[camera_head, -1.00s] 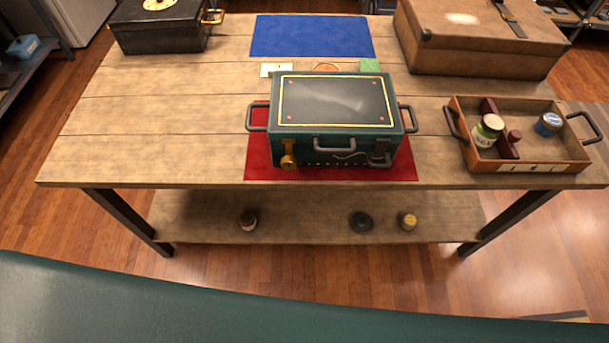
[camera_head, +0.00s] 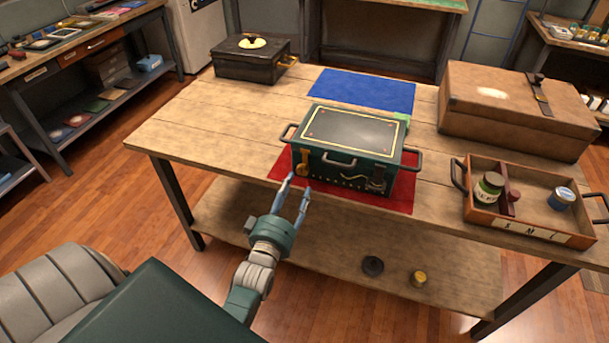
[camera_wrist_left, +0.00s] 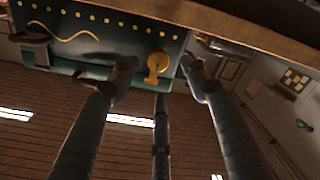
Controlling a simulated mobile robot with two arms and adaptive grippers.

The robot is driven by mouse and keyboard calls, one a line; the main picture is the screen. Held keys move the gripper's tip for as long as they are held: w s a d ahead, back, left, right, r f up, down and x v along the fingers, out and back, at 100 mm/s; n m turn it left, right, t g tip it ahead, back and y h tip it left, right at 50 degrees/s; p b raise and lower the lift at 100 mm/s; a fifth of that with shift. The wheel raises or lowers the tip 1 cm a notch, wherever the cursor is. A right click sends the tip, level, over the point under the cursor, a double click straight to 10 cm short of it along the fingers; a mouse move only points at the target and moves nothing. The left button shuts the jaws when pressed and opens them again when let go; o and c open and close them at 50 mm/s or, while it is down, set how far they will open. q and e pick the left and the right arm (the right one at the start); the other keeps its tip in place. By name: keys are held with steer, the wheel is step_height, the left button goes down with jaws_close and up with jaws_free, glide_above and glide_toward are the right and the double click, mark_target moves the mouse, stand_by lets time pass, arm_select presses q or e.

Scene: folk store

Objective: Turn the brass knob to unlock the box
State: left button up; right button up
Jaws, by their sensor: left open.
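A dark green box (camera_head: 330,172) with a black top panel and yellow trim stands on a red mat (camera_head: 402,203) on the wooden table. The brass knob (camera_head: 303,168) is on the left part of its front face. It also shows in the left wrist view (camera_wrist_left: 157,64), where the picture is upside down. My left gripper (camera_head: 298,186) is open and empty, its fingers pointing up toward the knob from in front of the table edge. In the left wrist view its fingertips (camera_wrist_left: 160,80) spread on either side of the knob; I see no contact. My right gripper is out of view.
A wooden tray (camera_head: 478,219) with jars stands at the right. A brown suitcase (camera_head: 515,122) is behind it. A black box (camera_head: 250,65) is at the back left and a blue mat (camera_head: 365,92) at the back. The table's left part is clear.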

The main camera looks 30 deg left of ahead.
mark_target(302, 172)
arm_select(q)
steer(key=x, duration=0.3)
steer(key=shift+w+r, duration=0.15)
steer(key=shift+w, duration=0.15)
steer(key=x, duration=0.3)
steer(key=shift+w, duration=0.1)
steer(key=c, duration=1.2)
steer(key=shift+o, duration=0.2)
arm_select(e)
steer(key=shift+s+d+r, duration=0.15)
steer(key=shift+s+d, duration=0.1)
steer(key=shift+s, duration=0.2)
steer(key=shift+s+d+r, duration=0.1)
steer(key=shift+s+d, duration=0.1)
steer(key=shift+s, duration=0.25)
